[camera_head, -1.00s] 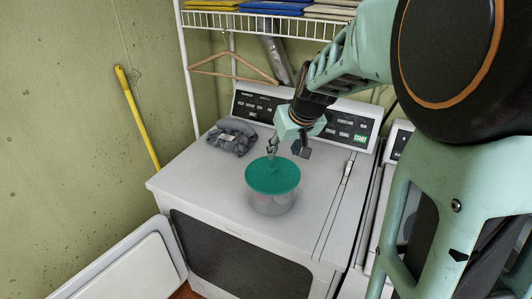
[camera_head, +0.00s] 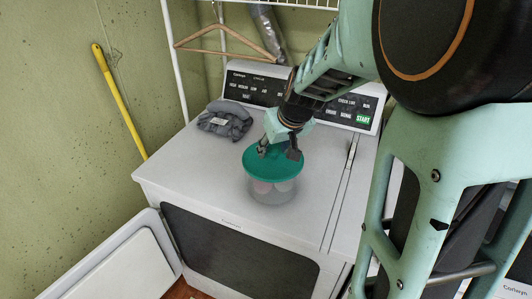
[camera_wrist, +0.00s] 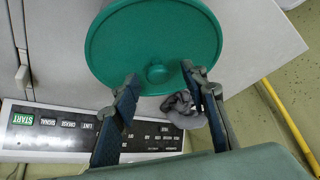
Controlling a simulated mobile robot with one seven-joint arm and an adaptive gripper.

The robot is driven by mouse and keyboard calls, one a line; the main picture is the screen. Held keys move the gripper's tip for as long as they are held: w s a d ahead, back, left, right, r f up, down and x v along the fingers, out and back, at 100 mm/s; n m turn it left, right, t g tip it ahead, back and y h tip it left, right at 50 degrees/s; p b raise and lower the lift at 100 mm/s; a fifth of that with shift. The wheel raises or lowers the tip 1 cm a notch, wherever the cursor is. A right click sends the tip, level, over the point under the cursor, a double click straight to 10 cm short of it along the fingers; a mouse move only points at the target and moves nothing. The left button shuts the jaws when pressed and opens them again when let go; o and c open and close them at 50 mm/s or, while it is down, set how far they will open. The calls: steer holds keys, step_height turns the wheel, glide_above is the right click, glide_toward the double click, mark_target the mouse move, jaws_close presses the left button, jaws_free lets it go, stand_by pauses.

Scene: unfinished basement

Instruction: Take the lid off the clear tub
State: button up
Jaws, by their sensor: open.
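The clear tub (camera_head: 270,191) stands upright on top of the white machine, with some pale, pinkish contents showing dimly through its wall. Its round green lid (camera_head: 262,167) is on it. In the wrist view the lid (camera_wrist: 150,35) fills the upper middle, with a small round knob (camera_wrist: 157,73) near its lower edge. My gripper (camera_head: 278,153) is open just above the lid in the head view. In the wrist view its two fingers (camera_wrist: 164,82) lie either side of the knob, apart from it. I cannot tell the exact height of the fingertips over the lid.
A grey folded cloth (camera_head: 225,119) lies behind and left of the tub. The control panel (camera_head: 251,89) rises at the machine's back. The machine's top (camera_head: 190,165) is clear at left.

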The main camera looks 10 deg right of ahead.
steer(key=shift+w+f, duration=0.2)
steer(key=shift+f, duration=0.1)
steer(key=shift+s+r, duration=0.1)
steer(key=shift+r, duration=0.05)
steer(key=shift+c, duration=1.2)
jaws_close()
